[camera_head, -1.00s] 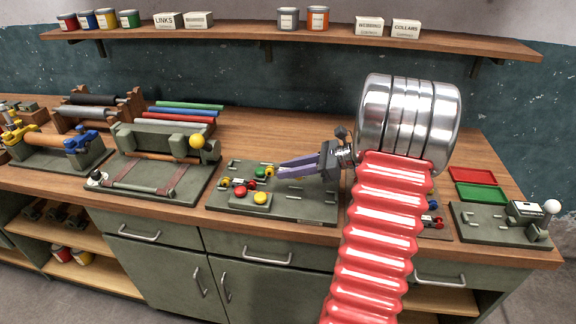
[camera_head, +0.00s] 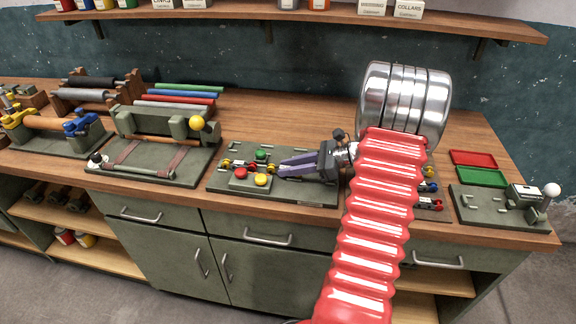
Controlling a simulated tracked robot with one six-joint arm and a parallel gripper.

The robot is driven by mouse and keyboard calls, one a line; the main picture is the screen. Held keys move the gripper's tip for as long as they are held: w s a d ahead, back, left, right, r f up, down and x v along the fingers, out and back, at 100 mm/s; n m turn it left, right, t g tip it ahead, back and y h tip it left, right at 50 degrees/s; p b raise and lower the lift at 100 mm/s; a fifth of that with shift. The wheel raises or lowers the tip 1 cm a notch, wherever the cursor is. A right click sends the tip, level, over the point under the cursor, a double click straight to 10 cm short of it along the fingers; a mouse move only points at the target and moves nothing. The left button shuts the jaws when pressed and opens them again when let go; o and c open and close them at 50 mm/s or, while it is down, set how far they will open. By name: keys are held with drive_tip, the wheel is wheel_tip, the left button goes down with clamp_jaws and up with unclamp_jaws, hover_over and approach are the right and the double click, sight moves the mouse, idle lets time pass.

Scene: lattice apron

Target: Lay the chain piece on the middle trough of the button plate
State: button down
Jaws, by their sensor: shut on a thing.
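The button plate (camera_head: 222,187) is a grey-green board on the bench. It carries a green button (camera_head: 261,155), a red button (camera_head: 240,173) and a yellow button (camera_head: 260,180). My gripper (camera_head: 279,168) reaches in from the right, low over the plate, its purple fingers pointing left. It is shut on the chain piece (camera_head: 272,170), which shows as a small yellow and dark bit at the fingertips. Other yellow and red chain bits (camera_head: 227,163) show left of the buttons. The troughs are too small to tell apart, and I cannot tell whether the chain piece touches one.
My red arm hides part of the board to the right, where red and blue bits (camera_head: 431,187) show. A plate with a white-knobbed lever (camera_head: 550,190) and red (camera_head: 474,158) and green trays (camera_head: 482,177) lie far right. A roller fixture (camera_head: 165,138) stands left.

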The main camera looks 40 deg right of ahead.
drive_tip(key=c, duration=1.4)
unclamp_jaws()
drive_tip(key=v, duration=1.3)
drive_tip(key=shift+s+d, duration=0.25)
drive_tip(key=shift+s, duration=0.05)
